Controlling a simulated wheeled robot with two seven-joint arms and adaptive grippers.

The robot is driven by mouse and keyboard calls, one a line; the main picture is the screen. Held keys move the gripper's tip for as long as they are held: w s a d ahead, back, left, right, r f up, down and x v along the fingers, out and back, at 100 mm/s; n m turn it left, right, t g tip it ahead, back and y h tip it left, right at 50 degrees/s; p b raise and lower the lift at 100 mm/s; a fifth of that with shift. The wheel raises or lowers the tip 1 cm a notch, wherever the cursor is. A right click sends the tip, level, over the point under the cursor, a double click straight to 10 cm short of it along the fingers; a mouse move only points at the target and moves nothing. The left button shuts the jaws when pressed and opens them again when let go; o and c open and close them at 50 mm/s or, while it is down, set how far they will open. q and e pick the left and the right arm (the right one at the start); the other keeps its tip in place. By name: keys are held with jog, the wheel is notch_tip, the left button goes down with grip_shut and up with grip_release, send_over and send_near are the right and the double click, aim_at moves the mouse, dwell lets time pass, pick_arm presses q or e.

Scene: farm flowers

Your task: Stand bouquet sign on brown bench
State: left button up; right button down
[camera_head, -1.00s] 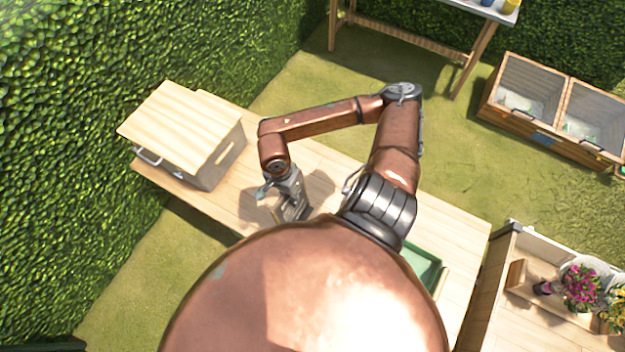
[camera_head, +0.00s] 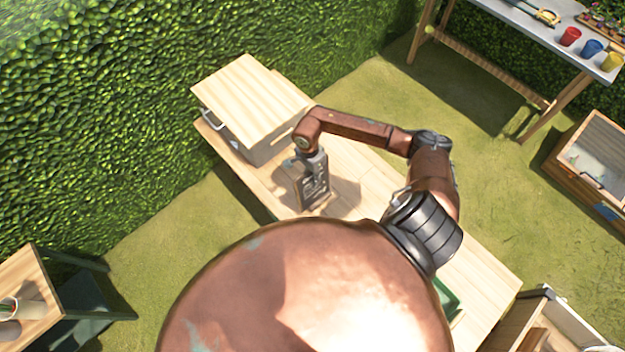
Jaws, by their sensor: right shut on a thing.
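My right gripper (camera_head: 311,170) points down over the long light-wood bench (camera_head: 365,190) and is shut on a small dark panel with pale markings (camera_head: 315,187), which looks like the bouquet sign. The panel is roughly upright. I cannot tell whether its lower edge touches the wood. A wooden-topped table (camera_head: 30,285) with dark legs shows at the lower left; I cannot tell which surface is the brown bench. My left gripper is not in view.
A green tray (camera_head: 446,297) is partly hidden behind my arm. A grey-topped table with red (camera_head: 570,36), blue and yellow cups stands at the upper right, above a glazed wooden box (camera_head: 598,150).

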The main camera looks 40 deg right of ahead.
jog(key=f, duration=0.2)
jog(key=w+f+p, duration=0.1)
jog(key=f, duration=0.1)
jog(key=shift+w+f, duration=0.1)
jog(key=shift+f, duration=0.05)
jog(key=shift+f, duration=0.2)
jog(key=c, duration=2)
grip_release()
jog(key=shift+r, duration=0.1)
jog(key=shift+c, duration=0.2)
jog(key=shift+r, duration=0.1)
notch_tip(320, 180, up, 12)
jog(key=w+b, duration=0.1)
jog(key=b, duration=0.1)
jog(key=shift+w, duration=0.15)
